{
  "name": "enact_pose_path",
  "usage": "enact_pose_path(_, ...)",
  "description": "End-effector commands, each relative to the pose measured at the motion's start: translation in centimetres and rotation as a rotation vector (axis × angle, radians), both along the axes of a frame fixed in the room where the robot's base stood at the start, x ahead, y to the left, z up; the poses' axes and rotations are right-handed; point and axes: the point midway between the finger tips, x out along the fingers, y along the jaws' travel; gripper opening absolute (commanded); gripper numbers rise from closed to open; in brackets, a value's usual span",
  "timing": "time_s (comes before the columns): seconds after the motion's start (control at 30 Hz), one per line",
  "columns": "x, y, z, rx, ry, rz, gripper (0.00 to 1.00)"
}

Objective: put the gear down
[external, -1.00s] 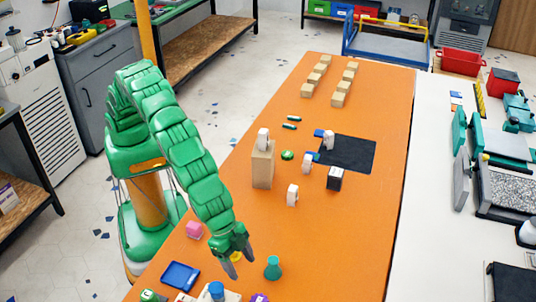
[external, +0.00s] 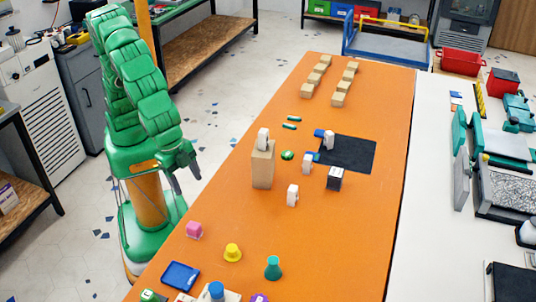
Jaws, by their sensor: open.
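My gripper (external: 186,182) is open and empty, its fingers pointing down beside the left edge of the orange table (external: 340,230). A small yellow piece (external: 232,252) with a wider base stands on the table's near part, clear of my gripper. A purple toothed piece (external: 259,298), which looks like a gear, is cut off by the bottom edge of the picture. I cannot tell for certain which piece is the gear.

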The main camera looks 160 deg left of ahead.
Motion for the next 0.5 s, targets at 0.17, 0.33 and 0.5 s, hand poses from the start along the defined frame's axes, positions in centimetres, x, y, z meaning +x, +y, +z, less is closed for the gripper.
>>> enact_pose_path(0.17,-5.0,-1.7,1.6,-0.016,0.036,-0.029,0.64)
enact_pose_path(0.33,-9.8,-3.2,2.6,-0.033,0.074,-0.059,0.64)
enact_pose_path(0.5,-14.7,-4.8,3.2,-0.054,0.113,-0.094,0.64)
